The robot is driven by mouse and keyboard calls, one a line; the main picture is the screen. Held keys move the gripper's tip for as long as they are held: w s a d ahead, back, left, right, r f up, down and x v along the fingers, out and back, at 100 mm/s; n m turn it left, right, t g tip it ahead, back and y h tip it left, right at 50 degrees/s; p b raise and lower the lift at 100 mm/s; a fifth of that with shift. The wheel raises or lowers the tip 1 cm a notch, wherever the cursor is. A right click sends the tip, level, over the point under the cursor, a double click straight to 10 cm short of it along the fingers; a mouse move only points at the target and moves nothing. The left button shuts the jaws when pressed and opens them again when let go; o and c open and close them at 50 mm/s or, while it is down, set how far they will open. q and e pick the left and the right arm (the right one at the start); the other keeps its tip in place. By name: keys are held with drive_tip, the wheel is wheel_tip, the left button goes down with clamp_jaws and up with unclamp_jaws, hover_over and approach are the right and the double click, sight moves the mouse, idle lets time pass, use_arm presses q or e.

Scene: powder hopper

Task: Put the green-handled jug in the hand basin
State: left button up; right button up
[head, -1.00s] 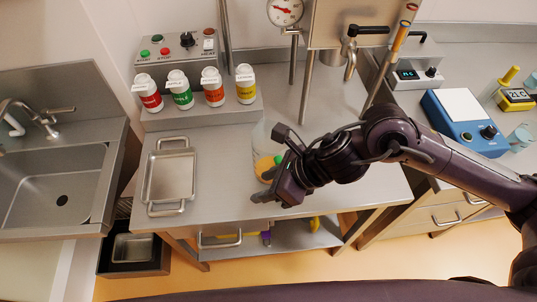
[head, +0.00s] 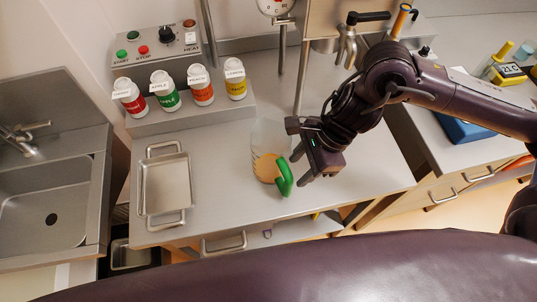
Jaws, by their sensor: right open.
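The green-handled jug (head: 268,150) stands upright on the steel table. It is clear, with yellowish contents low inside, and its green handle (head: 285,177) faces the front right. My right gripper (head: 302,174) is open and empty, just right of the handle; whether it touches the handle cannot be told. The hand basin (head: 45,205) is the steel sink at the far left, with a tap at its back. It looks empty. My left gripper is not in view.
A steel tray (head: 166,188) lies on the table between jug and basin. Several labelled bottles (head: 165,89) stand on a raised shelf behind it, below a control box (head: 160,45). A blue device (head: 465,129) sits on the right counter. The table's front middle is clear.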

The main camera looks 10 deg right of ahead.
sight(292, 184)
drive_tip(key=p+x, duration=0.1)
drive_tip(key=x, duration=0.1)
drive_tip(key=p+x, duration=0.1)
drive_tip(key=x, duration=0.1)
drive_tip(key=s+p+x, duration=0.1)
drive_tip(key=x, duration=0.1)
drive_tip(key=shift+d+f, duration=0.1)
drive_tip(key=shift+f, duration=0.55)
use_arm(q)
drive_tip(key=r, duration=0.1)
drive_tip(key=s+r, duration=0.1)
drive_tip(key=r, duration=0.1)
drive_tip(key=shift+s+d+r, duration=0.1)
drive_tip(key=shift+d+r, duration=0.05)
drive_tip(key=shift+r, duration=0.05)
use_arm(e)
clamp_jaws()
